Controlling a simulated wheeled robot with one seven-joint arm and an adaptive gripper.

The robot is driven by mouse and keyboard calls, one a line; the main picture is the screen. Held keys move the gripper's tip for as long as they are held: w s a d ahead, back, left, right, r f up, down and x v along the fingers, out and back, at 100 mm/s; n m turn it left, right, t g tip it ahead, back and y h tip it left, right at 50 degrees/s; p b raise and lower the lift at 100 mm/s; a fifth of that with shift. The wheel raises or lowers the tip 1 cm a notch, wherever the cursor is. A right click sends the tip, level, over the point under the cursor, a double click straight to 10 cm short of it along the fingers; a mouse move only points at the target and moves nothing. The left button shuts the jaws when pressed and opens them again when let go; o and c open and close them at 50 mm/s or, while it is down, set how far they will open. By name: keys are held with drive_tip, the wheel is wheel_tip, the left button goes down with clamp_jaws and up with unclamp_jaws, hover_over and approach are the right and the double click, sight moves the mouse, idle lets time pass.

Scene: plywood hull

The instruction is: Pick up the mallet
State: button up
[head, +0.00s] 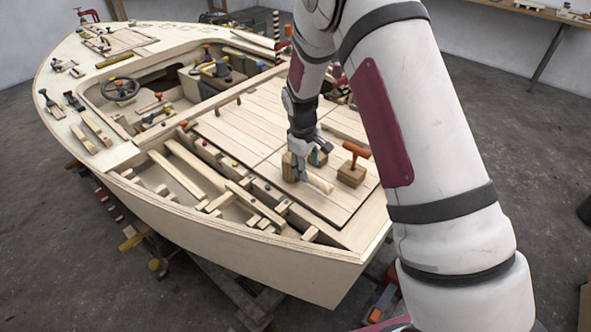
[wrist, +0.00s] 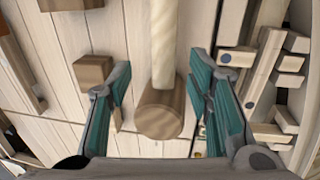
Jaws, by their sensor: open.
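The mallet lies on the boat's plank deck. In the wrist view its brown round head (wrist: 160,115) is nearest me and its pale handle (wrist: 164,40) runs up and away between the fingers. In the head view its handle (head: 319,184) shows beside the fingers, with the head (head: 288,168) partly hidden by my gripper. My gripper (head: 305,170) points down just over the mallet. In the wrist view my gripper (wrist: 164,80) is open, one teal finger on each side of the mallet, with visible gaps. Whether the tips reach the deck I cannot tell.
A wooden block with an orange-topped handle (head: 352,172) stands right of the mallet. A brown block (wrist: 94,72) sits close to the left finger in the wrist view. Open hull bays with loose wood pieces (head: 255,205) lie to the left. Planks nearby are bare.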

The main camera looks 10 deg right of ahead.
sight(309, 175)
drive_tip(key=shift+d+f+p, duration=0.15)
drive_tip(key=shift+f+p, duration=0.1)
drive_tip(key=shift+f, duration=1.15)
drive_tip(key=shift+d+f+p, duration=0.15)
drive_tip(key=shift+f+p, duration=0.1)
drive_tip(key=shift+f, duration=1.15)
clamp_jaws()
